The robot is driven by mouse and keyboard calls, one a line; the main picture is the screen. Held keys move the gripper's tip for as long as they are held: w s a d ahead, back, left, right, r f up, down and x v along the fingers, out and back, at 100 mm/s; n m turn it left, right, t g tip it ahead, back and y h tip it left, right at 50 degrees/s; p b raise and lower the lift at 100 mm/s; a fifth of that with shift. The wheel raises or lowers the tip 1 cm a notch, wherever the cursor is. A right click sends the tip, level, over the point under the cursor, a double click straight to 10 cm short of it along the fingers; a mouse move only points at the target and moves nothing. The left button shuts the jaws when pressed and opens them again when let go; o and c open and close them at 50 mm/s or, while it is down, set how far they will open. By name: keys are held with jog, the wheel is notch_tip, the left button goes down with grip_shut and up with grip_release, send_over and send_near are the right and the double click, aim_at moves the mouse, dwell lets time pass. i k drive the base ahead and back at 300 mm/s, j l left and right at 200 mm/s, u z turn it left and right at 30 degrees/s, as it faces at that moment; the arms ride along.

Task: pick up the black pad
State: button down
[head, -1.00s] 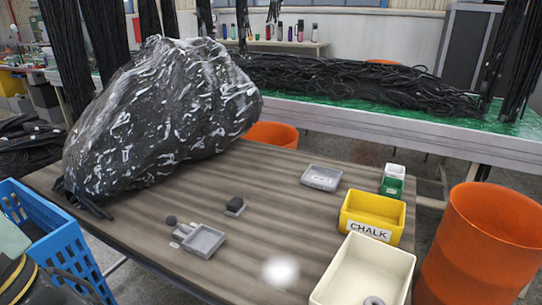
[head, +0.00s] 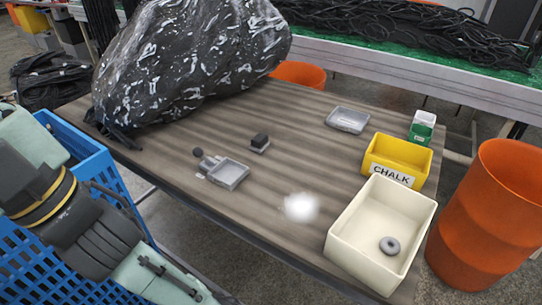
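The black pad (head: 260,137) is a small dark block sitting on a small grey base on the wooden table, left of the table's middle in the head view. Nothing touches it from above. My arm shows at the lower left, over the blue crate, apart from the pad. My gripper's fingers do not show in the head view.
A large black plastic-wrapped bundle (head: 190,60) covers the table's back left. A grey tray with a dark knob (head: 228,175) lies in front of the pad. Yellow chalk bin (head: 395,175), cream bin (head: 345,235), grey dish (head: 347,120) and blue crate (head: 85,150) stand around.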

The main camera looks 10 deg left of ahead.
aim_at(259, 143)
jog(key=i+j+z, duration=0.15)
jog(key=i+j, duration=0.2)
jog(key=i+j+z, duration=0.15)
jog(key=i+j, duration=0.2)
jog(key=j, duration=0.15)
